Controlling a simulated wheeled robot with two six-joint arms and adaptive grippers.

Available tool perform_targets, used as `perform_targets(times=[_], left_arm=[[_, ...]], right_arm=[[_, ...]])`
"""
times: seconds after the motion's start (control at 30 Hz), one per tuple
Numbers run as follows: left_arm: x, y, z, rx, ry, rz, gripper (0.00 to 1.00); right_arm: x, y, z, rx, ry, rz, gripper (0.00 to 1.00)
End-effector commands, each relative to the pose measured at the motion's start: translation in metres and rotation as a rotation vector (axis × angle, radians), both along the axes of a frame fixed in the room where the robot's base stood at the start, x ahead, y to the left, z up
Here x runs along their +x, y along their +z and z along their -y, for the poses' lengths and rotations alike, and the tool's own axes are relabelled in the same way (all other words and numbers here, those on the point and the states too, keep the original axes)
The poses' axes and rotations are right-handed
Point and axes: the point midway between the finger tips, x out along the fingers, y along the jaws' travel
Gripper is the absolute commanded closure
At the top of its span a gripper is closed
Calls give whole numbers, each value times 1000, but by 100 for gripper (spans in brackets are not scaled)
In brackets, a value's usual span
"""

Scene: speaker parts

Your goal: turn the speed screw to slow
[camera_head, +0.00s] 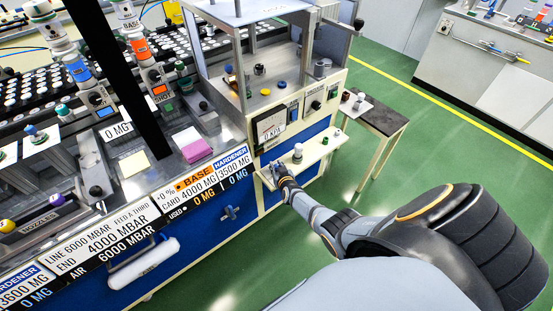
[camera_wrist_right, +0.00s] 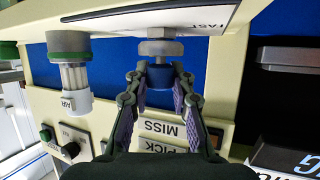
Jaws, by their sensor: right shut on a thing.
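The speed screw (camera_wrist_right: 159,47) shows in the right wrist view as a grey metal stem and nut with a blue knob (camera_wrist_right: 160,76) at its end. It sits at a white plate (camera_wrist_right: 190,17) marked FAST; no slow mark can be read. My right gripper (camera_wrist_right: 160,78) is shut on the blue knob, one finger on each side. In the head view my right gripper (camera_head: 276,170) is at the front of the cream ledge on the machine, and the screw is not clear there. My left gripper is not in view.
Beside the screw, a filter (camera_wrist_right: 73,75) with a green collar and an AIR tag hangs from the ledge. MISS and PICK labels (camera_wrist_right: 160,130) are near the gripper. In the head view, a small side table (camera_head: 385,117) stands right of the machine, with open green floor beyond.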

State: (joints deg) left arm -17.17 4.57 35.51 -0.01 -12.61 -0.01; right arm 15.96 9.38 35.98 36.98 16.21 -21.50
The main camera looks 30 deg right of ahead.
Motion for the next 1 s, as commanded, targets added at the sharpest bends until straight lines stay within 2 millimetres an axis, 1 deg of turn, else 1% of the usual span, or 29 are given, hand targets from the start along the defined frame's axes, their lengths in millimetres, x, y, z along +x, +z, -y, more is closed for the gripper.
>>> perform_targets(times=[0.03,0.2,0.67,0.7,0.87,1.0], left_arm=[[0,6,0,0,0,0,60],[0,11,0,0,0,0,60],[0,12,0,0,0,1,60],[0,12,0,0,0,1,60],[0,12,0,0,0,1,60],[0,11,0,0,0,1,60]], right_arm=[[2,6,3,-5,-16,5,100],[0,4,2,-7,-48,3,100],[-1,2,1,-8,-59,-1,100],[-2,2,1,-8,-59,-1,75],[-2,1,0,-8,-58,-2,54],[-2,1,0,-6,-58,-2,54]])
